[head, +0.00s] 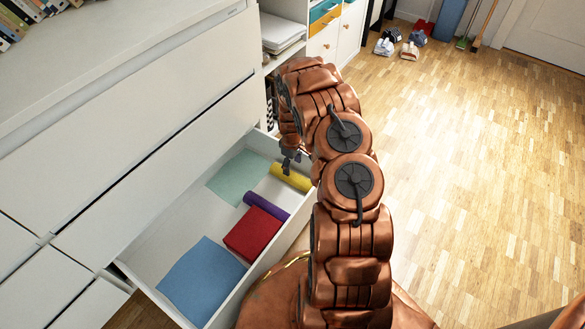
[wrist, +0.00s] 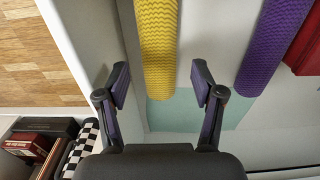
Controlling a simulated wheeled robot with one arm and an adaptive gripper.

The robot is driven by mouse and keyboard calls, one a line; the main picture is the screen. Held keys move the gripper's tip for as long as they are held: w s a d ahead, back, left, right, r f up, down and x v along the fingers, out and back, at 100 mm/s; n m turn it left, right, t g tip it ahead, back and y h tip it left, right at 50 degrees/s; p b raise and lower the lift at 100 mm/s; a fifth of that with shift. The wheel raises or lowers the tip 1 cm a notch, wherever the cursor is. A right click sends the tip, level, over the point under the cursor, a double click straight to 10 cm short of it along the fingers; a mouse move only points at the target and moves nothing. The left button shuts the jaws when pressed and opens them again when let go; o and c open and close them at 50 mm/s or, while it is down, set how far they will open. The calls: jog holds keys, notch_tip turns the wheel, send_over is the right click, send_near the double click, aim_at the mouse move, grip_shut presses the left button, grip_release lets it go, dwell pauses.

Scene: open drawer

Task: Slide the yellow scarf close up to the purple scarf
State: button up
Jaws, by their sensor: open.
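The yellow scarf (head: 290,177) is a rolled cylinder in the open drawer. In the wrist view the yellow scarf (wrist: 157,45) runs down from the top edge, its near end between my fingertips in the picture. The purple scarf (head: 266,206) is a similar roll, apart from the yellow one, with bare drawer floor between them. In the wrist view the purple scarf (wrist: 275,45) is to the right of the yellow. My gripper (wrist: 160,88) is open, one finger to each side of the yellow scarf's line; I cannot tell whether either touches it. In the head view my gripper (head: 290,160) is small and partly hidden.
A red folded cloth (head: 255,233) lies right beside the purple scarf. A green cloth (head: 238,177) and a blue cloth (head: 201,281) lie flat in the drawer. The drawer wall (wrist: 83,40) stands close to the left of the yellow scarf in the wrist view.

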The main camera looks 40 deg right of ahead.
aim_at(292, 175)
jog(key=shift+w+d+f, duration=0.1)
jog(key=shift+f, duration=0.35)
jog(key=shift+f, duration=0.15)
jog(key=shift+f+b, duration=1.55)
jog(key=shift+f, duration=2.2)
jog(key=c, duration=1)
